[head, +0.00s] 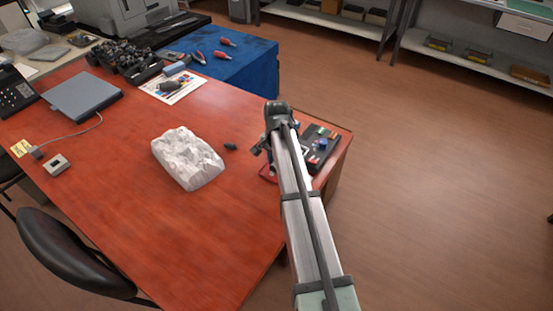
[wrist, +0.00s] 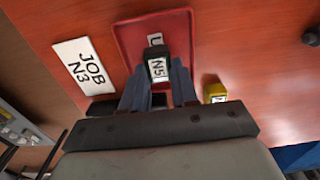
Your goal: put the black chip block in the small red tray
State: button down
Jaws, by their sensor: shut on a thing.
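In the wrist view, my gripper (wrist: 156,82) is shut on the black chip block (wrist: 154,52), which has a white label reading N5. The small red tray (wrist: 127,38) lies beyond the block, and the block overlaps it in the picture. I cannot tell whether the block touches the tray. A white label with a partly hidden letter shows in the tray just past the block. In the head view, a red edge of the tray (head: 267,176) shows beside my arm. My arm hides the block there.
A white card (wrist: 84,65) reading JOB N3 lies left of the tray, and a yellow block (wrist: 215,92) to its right. In the head view, a small dark object (head: 230,146) and a crumpled white bundle (head: 187,158) lie to the left. A dark board (head: 323,148) is at the right.

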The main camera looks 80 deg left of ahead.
jog(key=shift+f, duration=0.1)
dwell(0.8)
jog(key=c, duration=0.8)
grip_release()
jog(key=shift+r, duration=2.2)
